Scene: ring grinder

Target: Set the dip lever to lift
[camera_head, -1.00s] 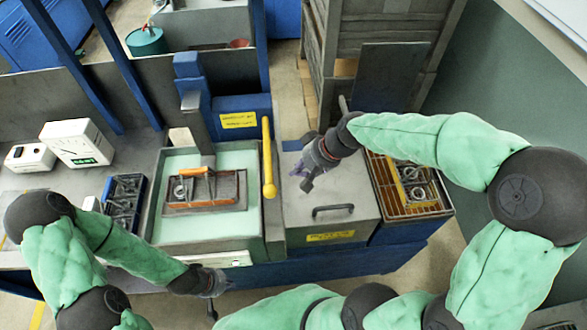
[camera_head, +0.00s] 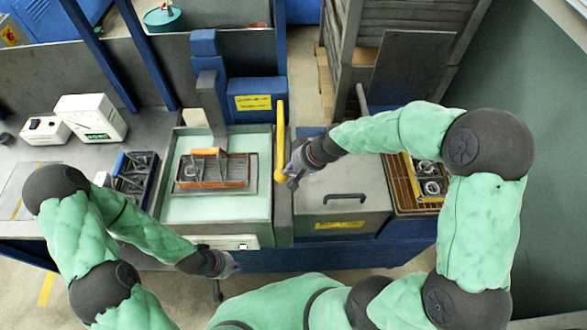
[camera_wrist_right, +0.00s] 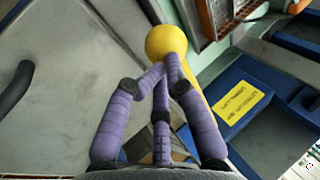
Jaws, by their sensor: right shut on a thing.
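The dip lever is a long yellow bar (camera_head: 280,130) between the dip tank and the grey-lidded box in the head view. Its round yellow knob shows in the right wrist view (camera_wrist_right: 166,42). My right gripper (camera_head: 291,178) is at the lever's near end. In the wrist view its purple fingers (camera_wrist_right: 164,72) are closed together at the lever just by the knob. A tray (camera_head: 249,174) with an orange handle sits over the pale green tank (camera_head: 230,207). My left gripper (camera_head: 219,282) hangs low in front of the bench; its fingers are too small to read.
A grey lid with a dark handle (camera_head: 344,197) lies just right of the lever. A blue housing with a yellow label (camera_head: 253,102) stands behind it. A brown-rimmed tray (camera_head: 420,204) is further right. White meters (camera_head: 90,118) stand at the left.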

